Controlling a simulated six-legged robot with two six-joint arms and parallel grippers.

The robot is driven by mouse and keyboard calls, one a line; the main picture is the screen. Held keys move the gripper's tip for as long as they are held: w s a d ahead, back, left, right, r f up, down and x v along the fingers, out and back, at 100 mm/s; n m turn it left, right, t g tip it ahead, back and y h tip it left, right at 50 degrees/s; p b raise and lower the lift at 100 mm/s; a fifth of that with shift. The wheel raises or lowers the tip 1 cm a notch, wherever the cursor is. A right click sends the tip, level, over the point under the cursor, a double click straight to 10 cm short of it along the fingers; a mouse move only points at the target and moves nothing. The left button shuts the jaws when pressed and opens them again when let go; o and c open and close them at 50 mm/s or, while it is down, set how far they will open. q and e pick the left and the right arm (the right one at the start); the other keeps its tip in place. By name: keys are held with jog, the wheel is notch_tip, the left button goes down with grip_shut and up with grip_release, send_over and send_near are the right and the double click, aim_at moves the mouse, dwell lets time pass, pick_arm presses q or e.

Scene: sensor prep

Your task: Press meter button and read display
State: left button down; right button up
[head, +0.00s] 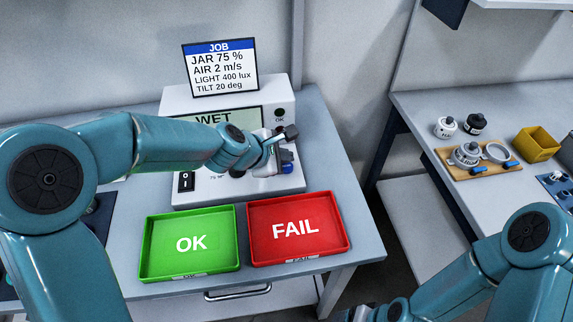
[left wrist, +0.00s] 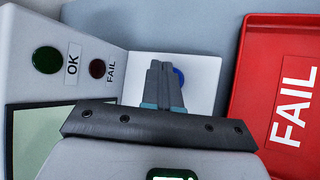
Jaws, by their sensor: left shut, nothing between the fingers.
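The white meter (head: 185,103) stands at the back of the near bench. Its display (head: 215,121) reads WET, with its lower part hidden behind my left arm. A blue button (head: 287,168) is on its lower right front; in the left wrist view the button (left wrist: 180,76) is partly covered by my fingertips. My left gripper (head: 284,158) is shut and empty, its tips at the button; I cannot tell whether they touch it. The left wrist view shows the closed fingers (left wrist: 160,72). My right arm runs out of the bottom edge, with its gripper out of view.
A green OK tray (head: 190,262) and a red FAIL tray (head: 298,255) lie in front of the meter. A JOB card (head: 220,68) stands above it. The meter has dark OK (left wrist: 47,60) and FAIL (left wrist: 97,68) lamps. A side bench holds jars on a wooden board (head: 485,171) and a yellow bin (head: 537,145).

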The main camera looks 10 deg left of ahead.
dwell(0.8)
pick_arm(q)
jog(key=shift+f+b, duration=0.4)
jog(key=shift+f, duration=0.05)
jog(key=shift+f+b, duration=0.5)
dwell(0.4)
jog(key=shift+r, duration=0.15)
jog(key=shift+r+p, duration=0.8)
jog(key=shift+p, duration=0.15)
notch_tip(320, 180, up, 5)
jog(key=p, duration=0.5)
dwell(0.7)
